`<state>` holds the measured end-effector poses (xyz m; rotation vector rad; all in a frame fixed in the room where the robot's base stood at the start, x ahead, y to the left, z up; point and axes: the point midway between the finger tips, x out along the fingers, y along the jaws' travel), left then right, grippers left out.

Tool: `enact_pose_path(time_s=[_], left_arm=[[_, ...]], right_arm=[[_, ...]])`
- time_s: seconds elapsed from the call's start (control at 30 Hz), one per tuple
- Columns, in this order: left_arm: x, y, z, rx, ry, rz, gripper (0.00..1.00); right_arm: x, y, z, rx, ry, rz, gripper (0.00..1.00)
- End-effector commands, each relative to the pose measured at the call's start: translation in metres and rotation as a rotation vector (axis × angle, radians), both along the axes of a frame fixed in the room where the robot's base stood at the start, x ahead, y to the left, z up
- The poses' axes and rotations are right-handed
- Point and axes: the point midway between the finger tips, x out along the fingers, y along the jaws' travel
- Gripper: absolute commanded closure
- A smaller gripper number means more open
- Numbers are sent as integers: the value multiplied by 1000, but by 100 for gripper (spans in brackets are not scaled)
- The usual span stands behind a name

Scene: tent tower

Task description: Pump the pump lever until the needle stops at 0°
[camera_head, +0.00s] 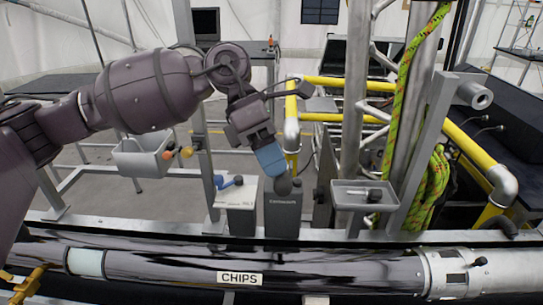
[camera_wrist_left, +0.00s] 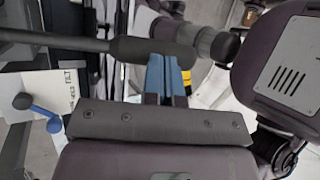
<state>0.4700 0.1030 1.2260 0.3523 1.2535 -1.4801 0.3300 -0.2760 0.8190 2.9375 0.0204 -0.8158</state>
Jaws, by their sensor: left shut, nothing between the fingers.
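My left gripper (camera_head: 272,160) has blue fingertips and is shut and empty. It hangs above a dark box (camera_head: 283,215) with lettering on its front. A dark rounded knob (camera_head: 284,184) shows just below the fingertips, probably the end of the pump lever. In the left wrist view a dark lever with a thick grip (camera_wrist_left: 152,48) runs across from the left, right at the tips of the blue fingers (camera_wrist_left: 167,78). I cannot tell whether they touch. I cannot make out a needle or dial in either view. My right gripper is out of view.
A pale box (camera_head: 236,207) with a blue-handled lever (camera_head: 230,182) stands left of the dark box. A grey tray (camera_head: 364,196) is to the right, by an upright post. A long dark tube labelled CHIPS (camera_head: 240,278) lies in front. Yellow pipes (camera_head: 345,83) run behind.

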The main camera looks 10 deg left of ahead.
Motion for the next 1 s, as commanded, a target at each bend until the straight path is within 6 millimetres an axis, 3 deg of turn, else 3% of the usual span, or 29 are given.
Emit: enact_pose_path(time_s=[0.37,0.63,0.8,1.0], left_arm=[[-9,-1,-15,14,-65,-3,100],[-27,-5,-50,50,-242,-4,100],[-35,-7,-73,51,-246,-2,100],[-39,-8,-95,51,-244,-2,100]], right_arm=[[-12,-2,-26,-1,33,-6,50],[-17,-1,-63,0,60,-4,50],[-19,-1,-82,0,75,-1,50],[-11,2,-84,0,67,4,50]])
